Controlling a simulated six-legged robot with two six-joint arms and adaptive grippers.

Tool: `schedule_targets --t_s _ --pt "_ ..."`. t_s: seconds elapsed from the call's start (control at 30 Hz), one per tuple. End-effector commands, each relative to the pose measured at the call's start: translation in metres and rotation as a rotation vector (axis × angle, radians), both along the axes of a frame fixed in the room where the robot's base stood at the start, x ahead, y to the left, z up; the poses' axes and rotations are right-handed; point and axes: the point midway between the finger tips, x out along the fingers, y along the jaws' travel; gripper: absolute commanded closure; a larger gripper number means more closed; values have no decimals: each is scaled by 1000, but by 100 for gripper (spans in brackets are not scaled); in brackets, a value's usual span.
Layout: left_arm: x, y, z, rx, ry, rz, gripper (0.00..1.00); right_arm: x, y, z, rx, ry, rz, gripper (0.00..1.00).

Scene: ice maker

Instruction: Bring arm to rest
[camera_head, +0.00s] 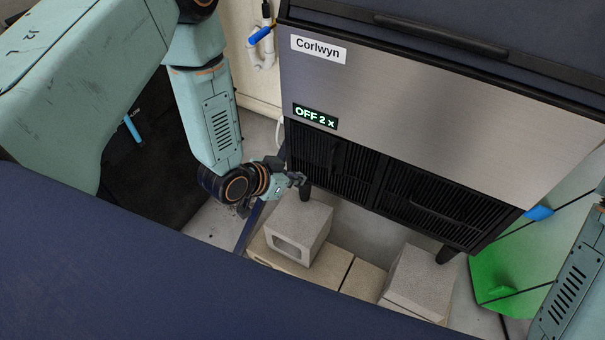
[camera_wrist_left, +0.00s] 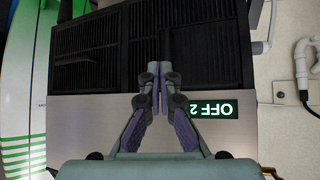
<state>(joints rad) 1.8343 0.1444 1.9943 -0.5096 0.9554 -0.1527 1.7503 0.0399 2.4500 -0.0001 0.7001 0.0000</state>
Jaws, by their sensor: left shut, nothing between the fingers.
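My left arm comes in from the left in the head view. Its gripper (camera_head: 297,180) is in front of the lower left of the ice maker (camera_head: 420,120), near the black grille. In the left wrist view the fingers of this gripper (camera_wrist_left: 156,90) are together with nothing between them, and the grille (camera_wrist_left: 190,45) shows beyond. The ice maker's display (camera_head: 315,116) reads "OFF 2 x"; it shows upside down in the wrist view (camera_wrist_left: 214,109). Part of my right arm (camera_head: 575,290) is at the lower right edge of the head view; its gripper is out of frame.
Concrete blocks (camera_head: 299,231) stand on the floor below the ice maker, close under my left gripper. A pipe with a blue valve handle (camera_head: 260,36) is on the wall at the upper left of the machine. A green object (camera_head: 515,270) stands at the right.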

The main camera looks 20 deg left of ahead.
Motion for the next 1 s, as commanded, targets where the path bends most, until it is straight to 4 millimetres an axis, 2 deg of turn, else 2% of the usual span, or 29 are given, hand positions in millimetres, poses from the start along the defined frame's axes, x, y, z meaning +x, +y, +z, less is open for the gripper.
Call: schedule_targets --t_s 0.33,0.37,0.43,0.47,0.57,0.63,0.7,0.8,0.9,1.0 --pt "-6 2 2 -3 8 7 100 0 0 1 0 0 0 60" --pt "-8 4 0 -6 23 20 100 0 0 1 0 0 0 60" --pt "-26 10 -9 -5 96 78 100 0 0 1 0 0 0 60" --pt "-37 14 -15 -4 141 113 100 0 0 1 0 0 0 60" --pt "-92 22 -33 11 317 226 100 0 0 1 0 0 0 60" --pt "-137 28 -42 32 444 306 100 0 0 1 0 0 0 60" --pt "-180 33 -47 61 557 371 100 0 0 1 0 1 0 60" --pt "-233 39 -47 103 689 442 100 0 0 1 0 1 0 60" --pt "-271 43 -43 140 776 481 100 0 0 1 0 1 0 60" --pt "-292 44 -40 166 819 488 100 0 0 1 0 1 0 60"
